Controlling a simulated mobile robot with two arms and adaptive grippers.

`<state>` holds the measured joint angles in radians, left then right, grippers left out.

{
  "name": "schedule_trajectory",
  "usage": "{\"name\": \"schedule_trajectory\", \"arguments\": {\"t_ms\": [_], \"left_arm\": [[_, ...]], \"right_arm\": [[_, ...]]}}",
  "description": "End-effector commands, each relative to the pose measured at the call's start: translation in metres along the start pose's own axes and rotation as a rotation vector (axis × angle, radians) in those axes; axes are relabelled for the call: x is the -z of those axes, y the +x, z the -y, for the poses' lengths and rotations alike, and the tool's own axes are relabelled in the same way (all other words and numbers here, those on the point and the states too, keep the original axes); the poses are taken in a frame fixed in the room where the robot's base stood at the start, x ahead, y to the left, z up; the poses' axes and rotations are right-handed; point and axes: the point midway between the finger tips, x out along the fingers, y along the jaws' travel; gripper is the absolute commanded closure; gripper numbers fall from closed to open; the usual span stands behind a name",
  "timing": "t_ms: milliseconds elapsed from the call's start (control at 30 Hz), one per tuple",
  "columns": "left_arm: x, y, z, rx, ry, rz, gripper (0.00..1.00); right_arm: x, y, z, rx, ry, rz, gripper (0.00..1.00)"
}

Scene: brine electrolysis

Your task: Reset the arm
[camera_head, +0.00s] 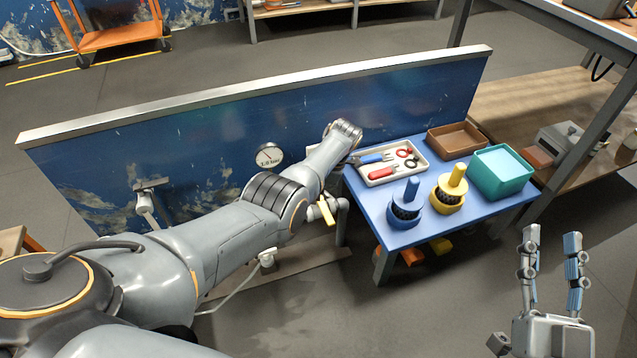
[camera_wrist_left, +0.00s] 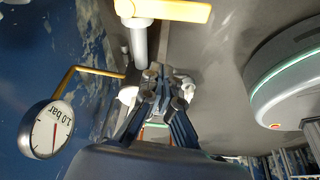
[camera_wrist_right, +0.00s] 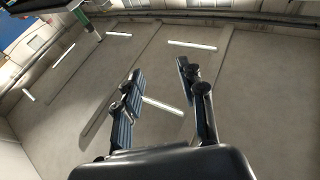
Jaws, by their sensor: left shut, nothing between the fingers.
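My left arm reaches from the lower left across the front of the blue panel (camera_head: 200,140) in the head view. Its gripper is hidden there behind its own links. In the left wrist view the left gripper (camera_wrist_left: 157,76) is shut and empty, its fingertips together near a pipe and below a yellow handle (camera_wrist_left: 175,10). My right gripper (camera_head: 552,236) stands at the lower right of the head view, fingers pointing up and apart.
A round gauge (camera_head: 269,156) is by the panel; it also shows in the left wrist view (camera_wrist_left: 46,130), close to the left gripper. A blue table (camera_head: 400,238) holds a white tool tray (camera_head: 407,148), a blue and a yellow cylindrical part, a brown tray (camera_head: 456,140) and a teal bin (camera_head: 502,172).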

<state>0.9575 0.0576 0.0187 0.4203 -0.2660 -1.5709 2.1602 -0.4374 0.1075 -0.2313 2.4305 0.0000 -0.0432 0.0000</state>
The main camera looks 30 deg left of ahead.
Motion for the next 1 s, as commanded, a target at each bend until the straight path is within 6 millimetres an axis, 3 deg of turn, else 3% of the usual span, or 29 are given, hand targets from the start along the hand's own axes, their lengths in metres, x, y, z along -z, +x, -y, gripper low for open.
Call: {"name": "schedule_trajectory", "arguments": {"t_ms": [100,300,667,900,1000], "left_arm": [[0.000,-0.017,-0.001,-0.001,0.001,0.001,1.00],[0.001,-0.032,-0.002,0.000,0.000,0.000,1.00],[-0.003,-0.027,-0.005,-0.030,0.041,0.017,1.00],[-0.029,0.004,-0.019,-0.339,0.409,0.132,1.00],[-0.041,0.004,-0.016,-0.529,0.614,0.156,1.00]], "right_arm": [[-0.019,-0.002,-0.003,-0.006,-0.004,0.120,0.60],[-0.042,-0.008,-0.006,-0.013,-0.007,0.246,0.60],[-0.049,-0.011,-0.007,-0.015,-0.008,0.281,0.60],[-0.049,-0.010,-0.007,-0.015,-0.008,0.280,0.60],[-0.049,-0.010,-0.007,-0.015,-0.008,0.280,0.60]]}}
